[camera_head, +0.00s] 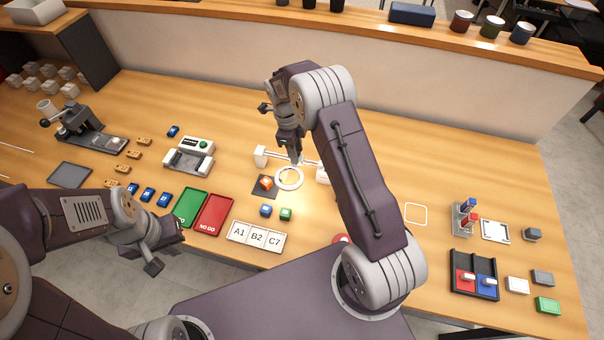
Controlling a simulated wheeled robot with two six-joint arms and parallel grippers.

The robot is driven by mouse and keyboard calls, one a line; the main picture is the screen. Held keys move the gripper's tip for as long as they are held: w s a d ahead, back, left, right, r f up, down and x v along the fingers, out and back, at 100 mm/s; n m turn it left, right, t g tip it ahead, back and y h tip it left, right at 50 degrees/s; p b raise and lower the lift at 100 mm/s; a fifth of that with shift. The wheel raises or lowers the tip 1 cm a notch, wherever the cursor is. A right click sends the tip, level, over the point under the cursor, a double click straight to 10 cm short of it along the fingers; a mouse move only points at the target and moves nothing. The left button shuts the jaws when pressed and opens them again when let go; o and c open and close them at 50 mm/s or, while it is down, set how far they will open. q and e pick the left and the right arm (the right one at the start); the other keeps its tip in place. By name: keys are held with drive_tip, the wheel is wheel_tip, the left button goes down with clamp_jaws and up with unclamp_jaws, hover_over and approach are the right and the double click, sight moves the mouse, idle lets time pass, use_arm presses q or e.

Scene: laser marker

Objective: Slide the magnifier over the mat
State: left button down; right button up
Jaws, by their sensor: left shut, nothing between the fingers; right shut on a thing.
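The magnifier (289,178) is a white ring lens on a rail between white end blocks. My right gripper (296,159) points down at the rail just above the ring. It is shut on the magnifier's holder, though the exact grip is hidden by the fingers. My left gripper (168,250) is shut and empty, low at the left, in front of the table edge.
Green (190,207) and red (213,212) trays and an A1/B2/C7 card strip (256,237) lie nearer the front edge. My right arm hides part of the rail's right end.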

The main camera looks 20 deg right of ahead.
sight(274, 156)
drive_tip(key=w+a+f, duration=0.1)
drive_tip(key=w+a, duration=0.3)
drive_tip(key=a, duration=0.2)
drive_tip(key=shift+f+p, duration=0.25)
drive_tip(key=shift+p, duration=0.1)
drive_tip(key=o, duration=0.8)
drive_tip(key=shift+w, duration=0.1)
use_arm(q)
drive_tip(key=shift+w+d+r, duration=0.15)
drive_tip(key=shift+r, duration=0.05)
use_arm(e)
drive_tip(key=shift+f, duration=0.1)
drive_tip(key=shift+r+p, duration=0.3)
drive_tip(key=shift+r, duration=0.1)
drive_tip(key=r+p, duration=0.1)
drive_tip(key=w+r+p, duration=0.1)
drive_tip(key=shift+w+d+r, duration=0.1)
drive_tip(key=shift+w+r, duration=0.05)
drive_tip(key=shift+r, duration=0.2)
use_arm(q)
drive_tip(key=r+p, duration=0.2)
drive_tip(key=r, duration=0.3)
drive_tip(key=shift+w+d+p, duration=0.1)
drive_tip(key=shift+w+p, duration=0.25)
drive_tip(key=shift+p, duration=0.05)
use_arm(e)
wheel_tip(274, 156, up, 4)
drive_tip(key=shift+f, duration=0.15)
